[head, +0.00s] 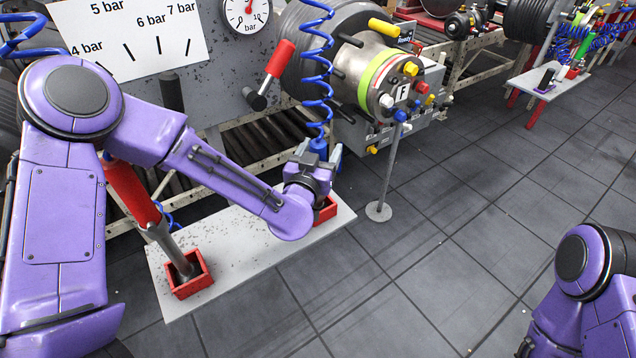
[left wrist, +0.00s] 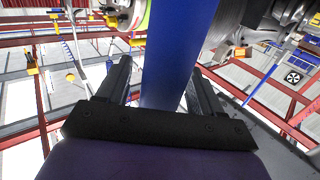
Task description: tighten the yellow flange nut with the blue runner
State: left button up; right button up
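The blue runner (head: 318,148) hangs upright at the lower end of a coiled blue hose (head: 318,75). My left gripper (head: 320,158) is around it, with a finger on each side. In the left wrist view the runner's blue body (left wrist: 172,65) stands between the fingers, with narrow gaps beside it, so the gripper looks open. The yellow flange nut (head: 410,69) is on the face of the metal hub marked F (head: 385,85), to the right of and above my gripper. My right arm shows at the bottom right; its gripper is out of view.
A white board (head: 235,255) below my left arm bears two red holders; a red tool (head: 130,195) stands in the near one (head: 190,285). A thin stand (head: 388,170) rises before the hub. Red, white and blue studs surround the nut.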

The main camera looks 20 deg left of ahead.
pick_arm(q)
grip_shut()
dwell(1.3)
